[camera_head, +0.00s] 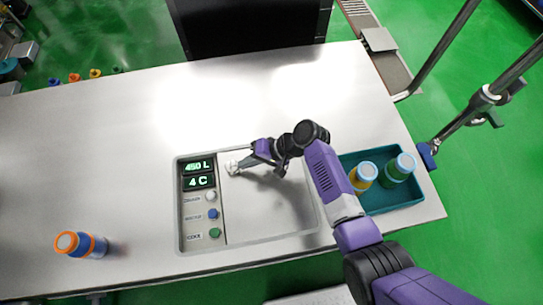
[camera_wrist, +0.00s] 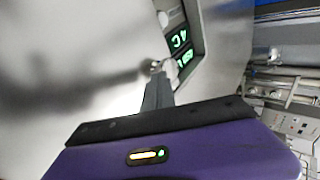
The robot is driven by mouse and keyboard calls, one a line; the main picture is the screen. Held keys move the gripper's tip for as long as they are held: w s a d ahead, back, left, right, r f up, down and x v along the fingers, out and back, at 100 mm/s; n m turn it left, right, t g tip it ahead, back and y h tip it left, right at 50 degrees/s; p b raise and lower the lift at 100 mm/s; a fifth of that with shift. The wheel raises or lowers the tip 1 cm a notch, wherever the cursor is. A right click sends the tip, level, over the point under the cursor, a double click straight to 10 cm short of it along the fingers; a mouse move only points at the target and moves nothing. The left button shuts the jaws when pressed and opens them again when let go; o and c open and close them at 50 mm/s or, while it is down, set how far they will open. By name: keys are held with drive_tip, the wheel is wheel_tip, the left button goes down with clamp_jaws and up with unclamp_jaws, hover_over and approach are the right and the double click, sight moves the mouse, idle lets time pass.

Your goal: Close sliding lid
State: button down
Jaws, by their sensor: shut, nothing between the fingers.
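The sliding lid (camera_head: 266,215) is a flat grey panel set in the table, to the right of the control panel in the head view. It covers the area beside the panel, and no opening shows. My gripper (camera_head: 233,166) is shut and empty at the lid's upper left, next to a small pale knob-like handle (camera_head: 231,163). In the wrist view my gripper's fingers (camera_wrist: 156,72) point at the small handle beside the panel edge. Whether they touch the handle I cannot tell.
The control panel (camera_head: 199,182) shows "450 L" and "4 C" above several buttons. A teal crate (camera_head: 405,207) with two bottles stands to the right. An orange-capped blue bottle (camera_head: 82,244) stands at the lower left. The table's left middle (camera_head: 90,150) is clear.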

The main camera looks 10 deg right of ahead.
drive_tip(key=a+b, duration=0.2)
drive_tip(key=a, duration=1.3)
drive_tip(key=shift+a, duration=0.4)
drive_tip(key=shift+a+b, duration=0.3)
drive_tip(key=shift+a, duration=0.15)
drive_tip(key=shift+r, duration=0.1)
